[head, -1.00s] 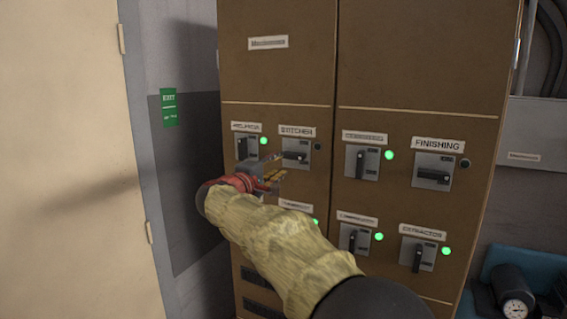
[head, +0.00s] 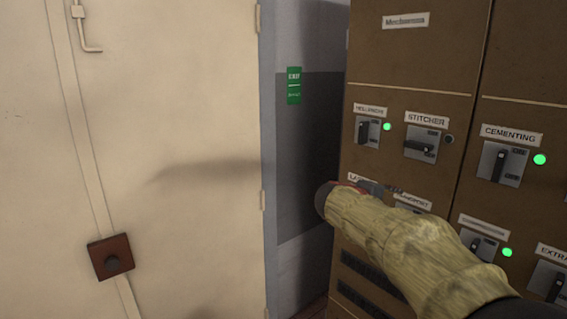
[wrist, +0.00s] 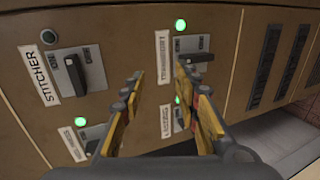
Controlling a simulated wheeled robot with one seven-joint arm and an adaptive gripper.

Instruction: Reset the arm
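My gripper (wrist: 160,72) is open and empty in the wrist view, its two yellow-padded fingers apart in front of the brown switch cabinet (head: 415,62). In the head view my sleeved arm hides most of the gripper; only a dark part (head: 370,187) shows, below the stitcher switch. The stitcher switch (head: 421,146) has its handle lying sideways and its lamp (head: 449,140) dark. It also shows at upper left in the wrist view (wrist: 78,70), apart from the fingers.
The cementing switch (head: 502,164) has an upright handle and a green lamp. More switches with green lamps sit around it, some partly hidden by my arm. A pale door (head: 180,120) with a red-brown box (head: 110,257) stands left. A green exit sign (head: 294,85) hangs between.

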